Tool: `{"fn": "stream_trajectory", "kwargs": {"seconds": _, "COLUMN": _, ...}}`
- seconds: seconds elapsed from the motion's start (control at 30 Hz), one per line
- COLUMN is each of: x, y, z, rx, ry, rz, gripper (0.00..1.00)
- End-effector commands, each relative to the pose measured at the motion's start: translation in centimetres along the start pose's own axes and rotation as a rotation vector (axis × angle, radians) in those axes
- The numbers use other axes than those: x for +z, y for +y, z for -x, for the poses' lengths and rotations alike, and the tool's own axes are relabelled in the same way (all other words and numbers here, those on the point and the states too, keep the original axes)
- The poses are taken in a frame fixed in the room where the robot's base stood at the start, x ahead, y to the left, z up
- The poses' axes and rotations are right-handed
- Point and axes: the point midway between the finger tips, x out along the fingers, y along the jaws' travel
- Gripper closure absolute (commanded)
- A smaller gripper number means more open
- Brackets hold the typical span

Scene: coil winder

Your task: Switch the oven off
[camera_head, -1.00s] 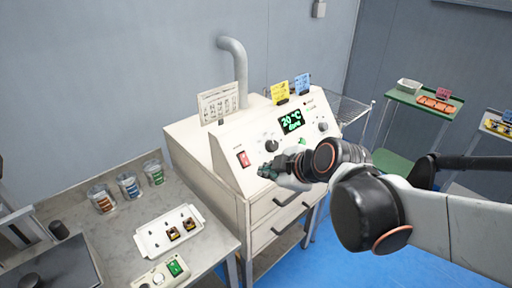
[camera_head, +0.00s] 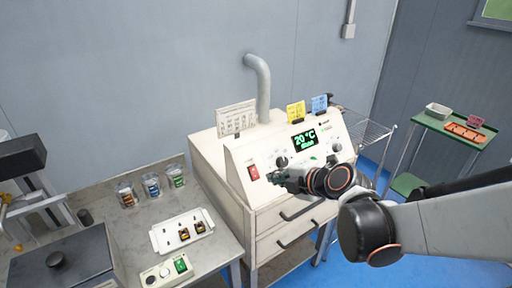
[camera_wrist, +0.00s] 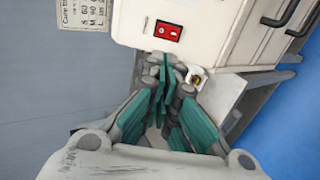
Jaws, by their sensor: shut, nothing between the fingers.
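The oven (camera_head: 230,150) is a cream cabinet with a sloped control panel, standing against the back wall. Its green display (camera_head: 304,139) reads 20 °C, with a blurred second line. A red rocker switch (camera_head: 253,173) sits at the panel's left end; in the wrist view the red switch (camera_wrist: 167,31) is above the fingertips. My gripper (camera_head: 275,176) is in front of the panel, just right of the switch in the head view. In the wrist view my gripper (camera_wrist: 165,62) has its green-padded fingers shut and empty, pointing toward the switch. I cannot tell whether they touch the panel.
A grey bench (camera_head: 110,205) at the left holds a white tray (camera_head: 181,231), several jars and a small control box (camera_head: 166,270). A green cart (camera_head: 452,128) stands at the right. The blue floor (camera_head: 420,265) shows at the lower right.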

Motion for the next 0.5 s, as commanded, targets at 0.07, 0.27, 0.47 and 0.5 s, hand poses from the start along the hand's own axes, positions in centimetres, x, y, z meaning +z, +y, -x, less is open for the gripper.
{"fn": "stream_trajectory", "kwargs": {"seconds": 0.07, "x": 0.0, "y": 0.0, "z": -0.1, "rx": 0.000, "ry": 0.000, "rz": 0.000, "gripper": 1.00}}
{"fn": "stream_trajectory", "kwargs": {"seconds": 0.27, "x": 0.0, "y": -0.1, "z": -1.6, "rx": 0.000, "ry": 0.001, "rz": 0.001, "gripper": 1.00}}
{"fn": "stream_trajectory", "kwargs": {"seconds": 0.47, "x": 0.0, "y": -0.2, "z": -5.1, "rx": -0.001, "ry": 0.001, "rz": 0.001, "gripper": 1.00}}
{"fn": "stream_trajectory", "kwargs": {"seconds": 0.5, "x": 0.0, "y": -0.2, "z": -5.9, "rx": 0.000, "ry": 0.002, "rz": 0.000, "gripper": 1.00}}
